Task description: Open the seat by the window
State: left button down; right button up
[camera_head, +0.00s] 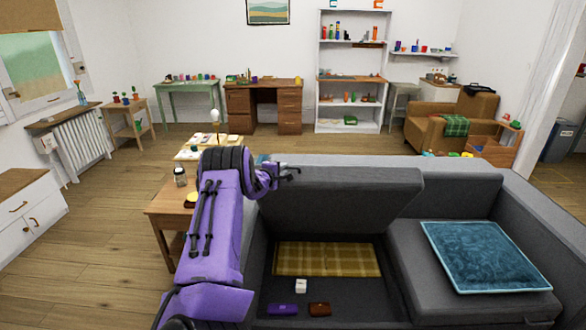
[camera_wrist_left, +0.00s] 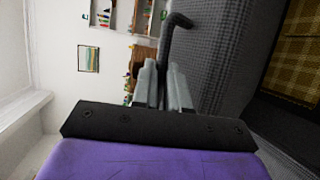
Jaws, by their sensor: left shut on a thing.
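The seat by the window is the left section of the grey sofa. Its lid (camera_head: 335,200) stands raised and tilted up, and the storage space (camera_head: 345,300) beneath it shows open. In the left wrist view the lid's grey fabric (camera_wrist_left: 228,45) fills the middle right. My left gripper (camera_head: 290,173) is at the lid's upper left edge. My right gripper is not in view.
In the storage space lie a yellow plaid blanket (camera_head: 325,259), a white cube-like item (camera_head: 301,286), a purple item (camera_head: 282,309) and a brown item (camera_head: 319,309). A blue cushion (camera_head: 480,255) lies on the right seat. A wooden side table (camera_head: 165,207) stands left of my arm.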

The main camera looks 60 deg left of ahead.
pick_arm(q)
jog(key=shift+w+a+r+p, duration=0.15)
jog(key=shift+w+a+r, duration=0.45)
jog(key=shift+a+r, duration=0.25)
jog(key=shift+w+a+r+p, duration=0.15)
jog(key=shift+w+a+r, duration=0.45)
jog(key=shift+a, duration=0.35)
jog(key=c, duration=1.1)
grip_release()
jog(key=shift+s+d+r, duration=0.1)
jog(key=shift+c, duration=0.2)
jog(key=shift+s+d, duration=0.15)
jog(key=p+v, duration=0.1)
jog(key=v, duration=0.9)
